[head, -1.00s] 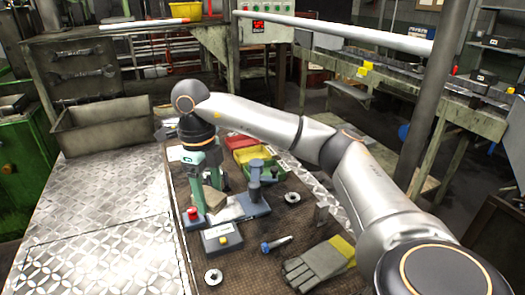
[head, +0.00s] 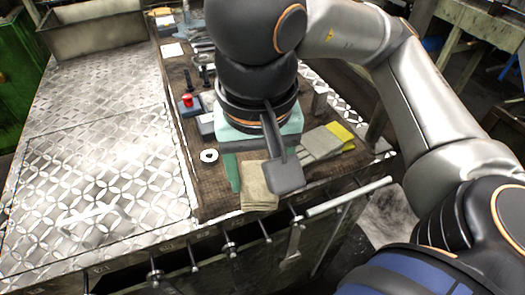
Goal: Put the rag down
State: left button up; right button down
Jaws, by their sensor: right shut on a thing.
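My right gripper (head: 246,170) points down over the front edge of the workbench (head: 213,206), with teal fingers on either side of the rag. It is shut on the beige rag (head: 258,191), which shows below and between the fingers and reaches the bench's front edge. I cannot tell whether the rag touches the bench top. The rag's upper part is hidden by the gripper and a dark grey part of my wrist. My left gripper is not in view.
Grey and yellow work gloves (head: 322,144) lie right of the gripper. A metal ring (head: 209,156) and a red push-button box (head: 189,104) are on its left. Knobs and a rail (head: 349,196) line the bench front. The patterned metal plate (head: 100,180) at left is clear.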

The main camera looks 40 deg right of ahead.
jog(key=w+d+f, duration=0.2)
jog(key=w, duration=0.1)
jog(key=w+d+f, duration=0.2)
jog(key=w+f, duration=0.1)
jog(key=w+d+f, duration=0.2)
jog(key=w+f, duration=0.1)
jog(key=shift+w+d+b, duration=0.1)
jog(key=shift+w+b, duration=0.2)
jog(key=shift+b, duration=0.1)
jog(key=shift+w+d+f, duration=0.2)
jog(key=shift+w+f, duration=0.15)
jog(key=shift+f, duration=0.05)
jog(key=f, duration=0.3)
jog(key=shift+w+d+f+p, duration=0.1)
jog(key=shift+w+d+p, duration=0.05)
jog(key=shift+w+p, duration=0.15)
jog(key=shift+f, duration=0.2)
